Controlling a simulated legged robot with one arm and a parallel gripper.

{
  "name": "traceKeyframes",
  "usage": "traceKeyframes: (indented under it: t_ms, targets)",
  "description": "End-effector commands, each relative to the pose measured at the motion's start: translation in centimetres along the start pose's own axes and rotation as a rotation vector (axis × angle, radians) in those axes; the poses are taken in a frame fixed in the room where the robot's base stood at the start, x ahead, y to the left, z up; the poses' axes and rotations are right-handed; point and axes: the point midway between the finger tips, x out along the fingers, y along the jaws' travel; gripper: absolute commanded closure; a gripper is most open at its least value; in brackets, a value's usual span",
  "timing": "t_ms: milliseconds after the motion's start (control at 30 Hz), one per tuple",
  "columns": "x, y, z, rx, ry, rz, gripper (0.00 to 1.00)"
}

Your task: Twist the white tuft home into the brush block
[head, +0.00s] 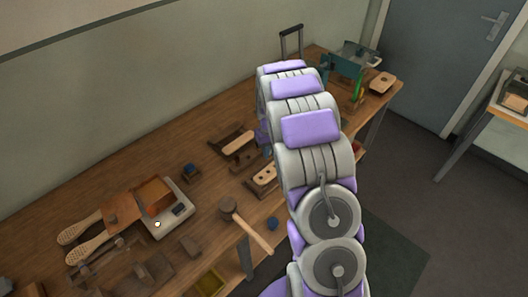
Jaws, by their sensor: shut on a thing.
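My arm fills the middle of the head view and reaches out over the workbench. My gripper's fingertips are hidden behind my own arm links. A pale wooden block (264,176) with dark spots on its top lies on the bench just left of my arm; it may be the brush block, but I cannot tell for sure. Another pale wooden piece (238,143) lies in a dark holder a little farther back. I cannot make out the white tuft.
The long wooden bench (130,170) runs along the wall. A mallet (245,223), a scale-like device (172,208) and pale brush-shaped boards (80,228) lie at the left. A green-handled tool (358,87) and a wooden block (383,82) are at the far end. A side table (484,128) stands right.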

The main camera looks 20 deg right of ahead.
Motion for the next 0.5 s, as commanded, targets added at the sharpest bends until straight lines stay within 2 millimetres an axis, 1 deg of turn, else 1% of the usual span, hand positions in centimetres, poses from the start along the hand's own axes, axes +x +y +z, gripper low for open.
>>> traceKeyframes:
  t_ms: [267, 500]
  targets:
    - [1.1, -0.2, 0.0, 0.0, 0.0, 0.003, 1.0]
    - [3.2, 0.1, 0.1, 0.0, -0.003, -0.001, 1.0]
